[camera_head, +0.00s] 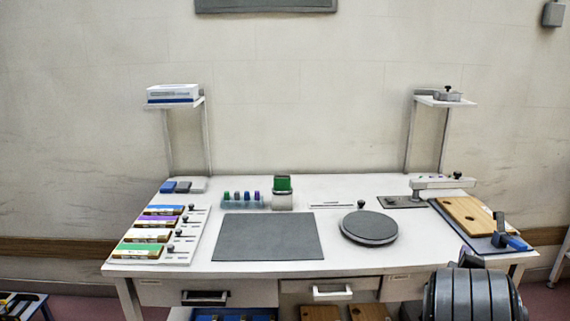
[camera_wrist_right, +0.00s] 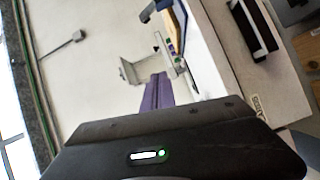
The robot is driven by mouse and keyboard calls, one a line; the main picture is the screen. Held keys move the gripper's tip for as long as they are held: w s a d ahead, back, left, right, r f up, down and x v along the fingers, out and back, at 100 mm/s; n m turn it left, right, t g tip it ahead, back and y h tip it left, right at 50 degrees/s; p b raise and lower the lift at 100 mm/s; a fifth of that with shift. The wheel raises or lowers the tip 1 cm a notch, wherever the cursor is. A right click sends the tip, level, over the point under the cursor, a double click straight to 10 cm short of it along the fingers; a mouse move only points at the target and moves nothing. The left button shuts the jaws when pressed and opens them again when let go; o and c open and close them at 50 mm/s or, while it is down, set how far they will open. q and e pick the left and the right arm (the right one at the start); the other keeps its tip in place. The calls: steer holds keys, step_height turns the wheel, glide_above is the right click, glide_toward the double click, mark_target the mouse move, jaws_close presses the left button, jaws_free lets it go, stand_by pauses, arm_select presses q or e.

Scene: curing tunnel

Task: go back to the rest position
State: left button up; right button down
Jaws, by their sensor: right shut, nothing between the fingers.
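My right arm comes in at the bottom right of the head view, in front of the table's right front corner. The right gripper (camera_head: 468,259) is only partly seen there, behind the dark ribbed arm link. In the right wrist view, the shut fingers of the right gripper (camera_wrist_right: 158,88) show past the black gripper body, with nothing between them. They point toward the wall and a shelf. My left gripper is not in view.
The white table (camera_head: 340,268) carries a dark mat (camera_head: 266,237), a round grey disc (camera_head: 369,228), labelled boxes (camera_head: 149,235) at left, and a wooden board (camera_head: 465,213) with a blue-black tool (camera_head: 516,242) at right. Two raised shelves (camera_head: 190,102) (camera_head: 434,101) stand behind.

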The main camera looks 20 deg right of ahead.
steer(key=s+a+f+m+g+y, duration=0.3)
steer(key=a+f+m+y, duration=0.15)
steer(key=a+f, duration=1.1)
steer(key=s+a+f+m+g+y, duration=0.3)
steer(key=a+f+m+y, duration=0.15)
steer(key=a+f, duration=1.05)
steer(key=s+a+f+g+y+p, duration=0.1)
steer(key=s+a+f+g+y, duration=0.2)
steer(key=s+a, duration=0.8)
steer(key=s+a+f+g+y, duration=0.3)
steer(key=s+a, duration=0.8)
steer(key=a, duration=0.5)
step_height(320, 180, down, 2)
steer(key=shift+s+f+y+p, duration=0.15)
steer(key=shift+s+y+p, duration=0.25)
steer(key=shift+y, duration=0.1)
steer(key=shift+d, duration=0.1)
